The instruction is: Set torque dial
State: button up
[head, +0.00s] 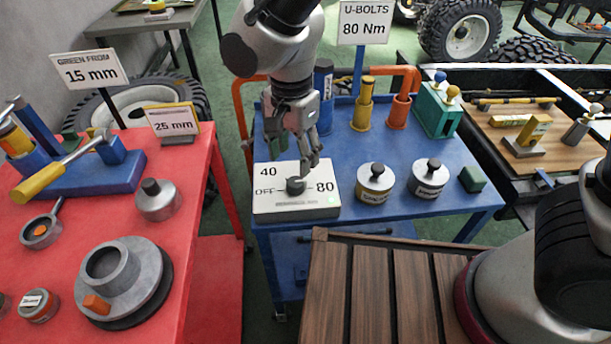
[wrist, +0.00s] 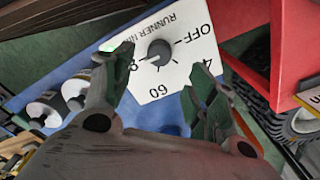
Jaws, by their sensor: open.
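The torque dial is a dark round knob (head: 296,186) on a white box (head: 270,209) at the front left of the blue cart. The box face reads OFF, 40 and 80 in the head view; 60 also shows in the wrist view. The knob (wrist: 160,52) appears between my fingers in the wrist view, with the left finger partly covering the 80. I cannot tell which mark it points to. My gripper (head: 309,160) is open and empty, pointing down just above the knob. A sign (head: 364,22) reads U-BOLTS 80 Nm.
A red table (head: 190,240) with tools stands left. A slatted wooden surface (head: 375,290) lies in front.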

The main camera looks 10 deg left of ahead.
aim_at(295, 181)
jog(key=shift+d+f, duration=0.1)
jog(key=shift+f, duration=0.1)
notch_tip(295, 181, down, 7)
jog(key=shift+f, duration=0.2)
jog(key=c, duration=1)
